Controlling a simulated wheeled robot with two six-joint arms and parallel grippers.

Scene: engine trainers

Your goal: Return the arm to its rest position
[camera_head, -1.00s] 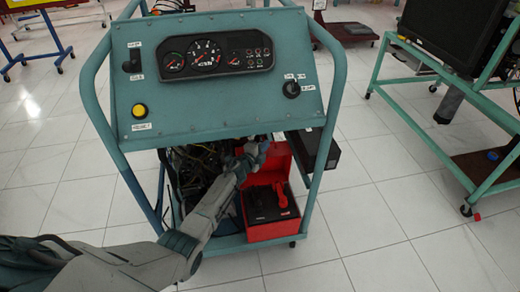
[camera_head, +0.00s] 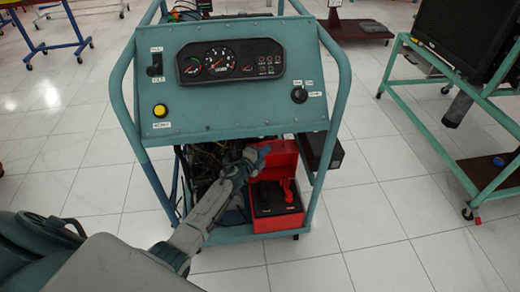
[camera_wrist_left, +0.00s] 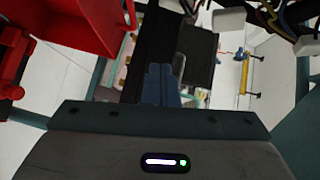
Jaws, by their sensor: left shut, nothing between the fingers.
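My left arm comes in from the lower left in the head view. Its gripper (camera_head: 260,156) is in front of the lower opening of the teal engine trainer (camera_head: 170,120), beside the raised red lid (camera_head: 283,155) of a red box (camera_head: 276,222). In the left wrist view the dark blue fingers (camera_wrist_left: 162,84) are together, with nothing held. The red box's parts fill the upper left of that view. Whether the gripper touches the lid or frame cannot be told. My right gripper is out of view.
The trainer's sloped panel (camera_head: 220,110) overhangs the gripper, and its frame tubes stand on both sides. Engine wiring (camera_head: 200,160) lies left of the gripper. Another teal stand (camera_head: 440,150) with a black screen is at the right. The tiled floor (camera_head: 385,235) between them is clear.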

